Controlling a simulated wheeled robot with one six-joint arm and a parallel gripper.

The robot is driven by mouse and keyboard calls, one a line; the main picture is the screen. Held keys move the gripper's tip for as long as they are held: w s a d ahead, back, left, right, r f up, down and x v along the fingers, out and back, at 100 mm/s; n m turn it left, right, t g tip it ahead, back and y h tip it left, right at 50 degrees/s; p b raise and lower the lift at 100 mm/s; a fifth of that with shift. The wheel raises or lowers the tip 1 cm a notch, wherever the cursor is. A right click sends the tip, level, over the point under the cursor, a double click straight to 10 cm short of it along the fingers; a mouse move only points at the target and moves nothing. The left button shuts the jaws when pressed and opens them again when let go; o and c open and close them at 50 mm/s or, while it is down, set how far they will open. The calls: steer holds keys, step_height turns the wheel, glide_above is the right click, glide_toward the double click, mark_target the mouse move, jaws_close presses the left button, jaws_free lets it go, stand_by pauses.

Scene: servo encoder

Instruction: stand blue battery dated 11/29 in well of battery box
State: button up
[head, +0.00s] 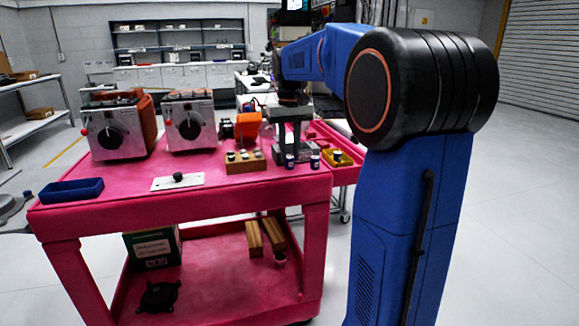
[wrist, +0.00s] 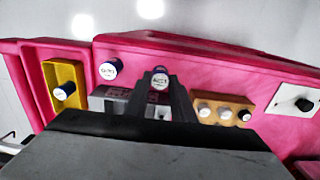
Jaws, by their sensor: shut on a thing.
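My gripper (wrist: 161,92) is shut on a blue battery (wrist: 159,79) with a white printed top; its date is too small to read. In the head view this battery (head: 290,161) appears upright near the cart's front edge, but I cannot tell whether it touches the cart. Another blue battery (wrist: 110,70) stands apart beside it, also seen in the head view (head: 315,162). A yellow box (wrist: 53,76) holds one battery (wrist: 65,91). A wooden block (wrist: 224,101) holds 3 small cylinders in a row. I cannot tell for certain which is the battery box.
A white plate with a black knob (head: 178,178) and a blue tray (head: 72,190) lie to the left on the pink cart (head: 130,213). Two grey dial machines (head: 117,130) (head: 190,122) stand at the back. Bare cart surface lies between the tray and the plate.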

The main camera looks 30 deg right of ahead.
mark_target(290, 156)
steer(key=shift+r, duration=2.9)
